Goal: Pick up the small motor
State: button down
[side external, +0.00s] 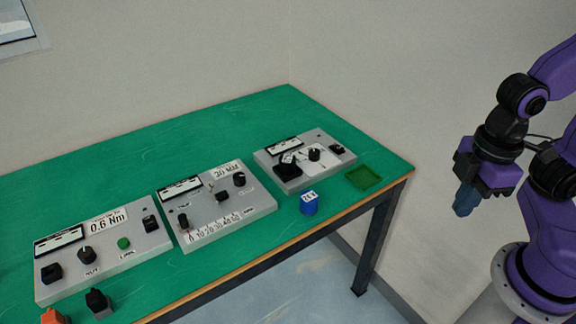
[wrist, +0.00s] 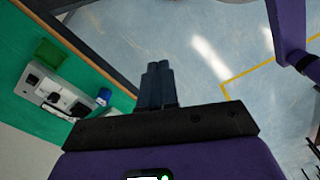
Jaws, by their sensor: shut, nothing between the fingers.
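No part is clearly marked as the small motor. A short blue cylinder (side external: 309,207) with a white label on top stands near the table's front edge, and it also shows in the wrist view (wrist: 104,97). A small black and grey part (side external: 97,302) sits by the front edge at the lower left, beside an orange part (side external: 53,317) cut off by the frame. I cannot tell which of these is the motor. My gripper (side external: 465,207) is shut and empty, pointing down off the table's right end. Its fingertips meet in the wrist view (wrist: 158,66).
Three grey control boxes with knobs and labels stand on the green table (side external: 240,122): left (side external: 136,251), middle (side external: 248,207) and right (side external: 325,162). A shallow green tray (side external: 364,178) lies at the right corner. The back of the table is clear.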

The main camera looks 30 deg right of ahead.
jog(key=shift+c, duration=1.9)
grip_release()
jog(key=w+a+f+n+t+h, duration=0.2)
jog(key=w+a+n+h, duration=0.2)
jog(key=w, duration=0.7)
jog(key=w+a+f+n+t+h, duration=0.25)
jog(key=w+a, duration=0.25)
jog(key=w, duration=0.6)
jog(key=n+t+h, duration=0.4)
jog(key=n+t, duration=0.1)
jog(key=n, duration=0.3)
send_near(286, 161)
jog(key=shift+y, duration=0.25)
jog(key=x, duration=0.4)
jog(key=r+x, duration=0.1)
jog(key=x, duration=0.1)
jog(key=shift+w+d+f, duration=0.15)
jog(key=shift+w+d, duration=0.05)
jog(key=shift+d, duration=0.2)
jog(key=shift+f+x, duration=0.15)
jog(key=shift+x, duration=1.1)
jog(key=shift+f+x, duration=0.15)
jog(key=shift+x, duration=1.1)
